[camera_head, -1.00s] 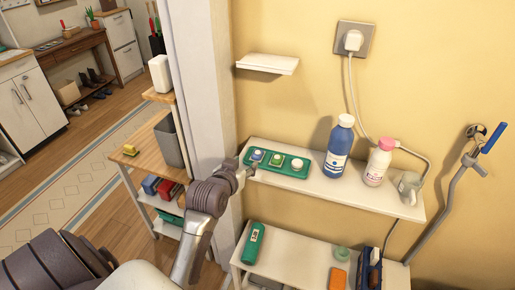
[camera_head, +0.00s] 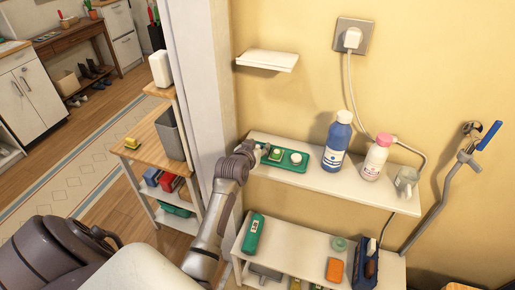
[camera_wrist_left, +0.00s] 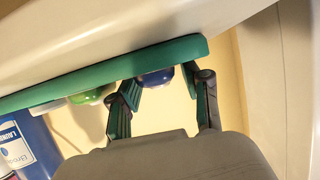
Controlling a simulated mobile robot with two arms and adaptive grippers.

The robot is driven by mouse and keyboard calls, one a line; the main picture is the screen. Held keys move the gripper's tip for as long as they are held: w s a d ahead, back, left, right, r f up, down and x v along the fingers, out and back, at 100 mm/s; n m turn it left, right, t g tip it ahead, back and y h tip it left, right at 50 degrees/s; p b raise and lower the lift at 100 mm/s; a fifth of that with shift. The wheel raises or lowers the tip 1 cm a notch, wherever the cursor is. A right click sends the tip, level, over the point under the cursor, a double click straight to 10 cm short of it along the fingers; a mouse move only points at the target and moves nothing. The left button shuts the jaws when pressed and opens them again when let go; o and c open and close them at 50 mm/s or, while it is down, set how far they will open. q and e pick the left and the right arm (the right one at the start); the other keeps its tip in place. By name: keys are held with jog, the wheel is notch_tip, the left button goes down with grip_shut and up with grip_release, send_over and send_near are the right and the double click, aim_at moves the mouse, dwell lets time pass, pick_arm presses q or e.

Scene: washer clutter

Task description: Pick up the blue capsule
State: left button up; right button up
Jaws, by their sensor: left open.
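The blue capsule (camera_wrist_left: 154,78) shows in the left wrist view as a dark blue dome at the end of the green tray (camera_wrist_left: 100,72). In the head view it is hidden behind my gripper. A green capsule (camera_head: 276,154) and a white one (camera_head: 296,158) sit further right on the tray.
Right of the tray stand a blue bottle (camera_head: 337,141), a white bottle with a pink cap (camera_head: 376,158) and a grey cup (camera_head: 406,181). A small empty shelf (camera_head: 267,60) hangs above. The lower shelf (camera_head: 290,250) holds several items. A doorway post stands at left.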

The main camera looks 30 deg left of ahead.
pick_arm(q)
jog(key=c, duration=0.7)
jog(key=shift+r, duration=0.1)
